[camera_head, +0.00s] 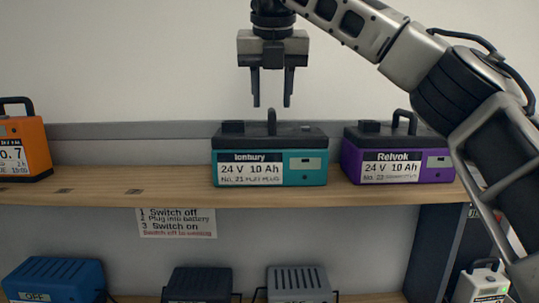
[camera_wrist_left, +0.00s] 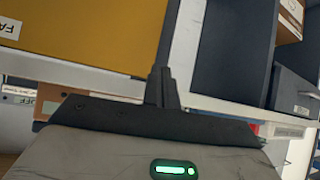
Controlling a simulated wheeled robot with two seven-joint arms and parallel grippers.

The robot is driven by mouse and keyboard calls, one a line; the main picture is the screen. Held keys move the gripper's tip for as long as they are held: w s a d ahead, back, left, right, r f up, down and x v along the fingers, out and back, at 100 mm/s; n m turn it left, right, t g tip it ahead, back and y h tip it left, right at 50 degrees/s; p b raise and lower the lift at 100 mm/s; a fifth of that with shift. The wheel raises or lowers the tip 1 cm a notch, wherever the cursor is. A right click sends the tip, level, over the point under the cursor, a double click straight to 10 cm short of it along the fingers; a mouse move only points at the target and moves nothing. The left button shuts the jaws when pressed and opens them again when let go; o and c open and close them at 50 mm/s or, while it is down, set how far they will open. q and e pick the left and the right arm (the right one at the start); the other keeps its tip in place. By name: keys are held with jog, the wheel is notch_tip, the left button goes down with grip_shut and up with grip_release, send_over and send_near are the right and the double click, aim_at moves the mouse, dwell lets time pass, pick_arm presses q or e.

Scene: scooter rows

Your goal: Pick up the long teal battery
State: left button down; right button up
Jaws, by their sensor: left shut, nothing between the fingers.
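The long teal battery (camera_head: 270,160) stands upright on the wooden shelf in the head view. It has a dark top with an upright black handle, and a label reading Ionbury, 24 V 10 Ah. My right gripper (camera_head: 272,98) points down over it, open and empty, its fingertips apart on either side of the handle's line and about level with the handle's top in the picture. I cannot tell the exact depth between them. My left gripper (camera_wrist_left: 161,76) is shut and empty in the left wrist view, away from the battery.
A purple Relvok battery (camera_head: 436,166) stands right of the teal one, an orange battery (camera_head: 33,140) far left. The shelf (camera_head: 130,188) is bare between orange and teal. Below are a blue unit (camera_head: 62,270), dark and grey units, and a sign (camera_head: 177,223). A yellow panel (camera_wrist_left: 80,30) is near my left gripper.

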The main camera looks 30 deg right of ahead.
aim_at(272, 109)
jog(key=x, duration=0.4)
jog(key=shift+f, duration=0.25)
grip_shut()
jog(key=shift+r, duration=0.1)
dwell(0.9)
jog(key=shift+r, duration=0.2)
